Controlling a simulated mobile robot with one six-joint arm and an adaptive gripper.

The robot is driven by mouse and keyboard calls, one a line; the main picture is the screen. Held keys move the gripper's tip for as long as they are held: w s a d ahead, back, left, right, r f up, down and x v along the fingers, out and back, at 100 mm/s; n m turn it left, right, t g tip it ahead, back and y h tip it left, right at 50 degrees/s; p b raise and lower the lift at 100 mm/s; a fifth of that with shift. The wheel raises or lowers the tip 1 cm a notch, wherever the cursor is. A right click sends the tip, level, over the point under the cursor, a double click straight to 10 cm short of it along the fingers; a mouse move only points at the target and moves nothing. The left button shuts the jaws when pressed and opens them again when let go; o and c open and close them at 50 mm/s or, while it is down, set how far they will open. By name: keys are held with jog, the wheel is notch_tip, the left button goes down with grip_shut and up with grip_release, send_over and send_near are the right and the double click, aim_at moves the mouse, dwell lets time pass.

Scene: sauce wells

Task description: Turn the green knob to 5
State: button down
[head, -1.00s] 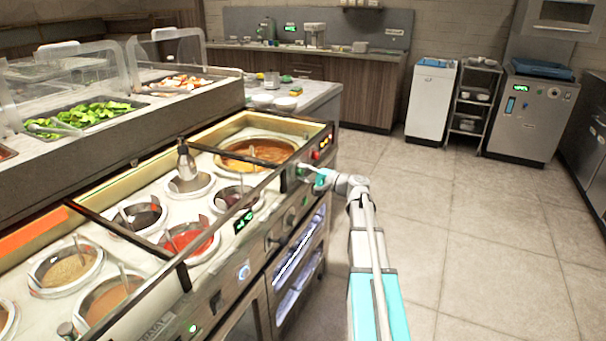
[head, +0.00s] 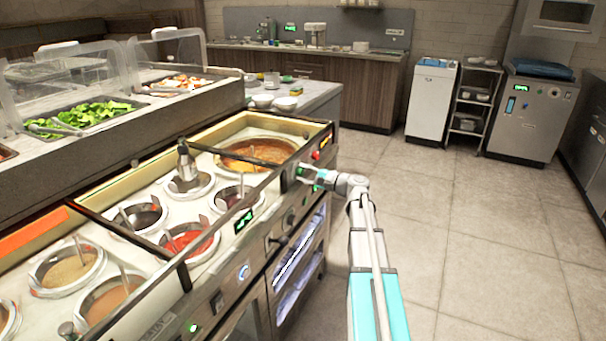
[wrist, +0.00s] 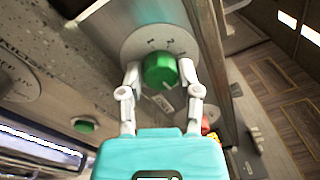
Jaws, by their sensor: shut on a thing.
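The green knob (wrist: 160,71) sits on a round pale dial plate (wrist: 150,42) with small markings, in the wrist view. A pale pointer line shows on the knob's lower right part; I cannot read which number it meets. My gripper (wrist: 160,76) has one white finger on each side of the knob and is shut on it. In the head view my gripper (head: 306,171) reaches the front panel of the counter (head: 262,236) near its far end, and the knob is mostly hidden there.
A flat green button (wrist: 84,125) and a red knob (wrist: 205,124) are near the gripper in the wrist view. Sauce wells, including a large one (head: 262,150), lie behind the panel. A green-lit display (head: 243,221) is on the panel. The floor (head: 460,230) to the right is clear.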

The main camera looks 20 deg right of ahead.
jog(key=shift+c, duration=2.4)
grip_release()
jog(key=shift+a, duration=0.15)
jog(key=shift+o, duration=0.9)
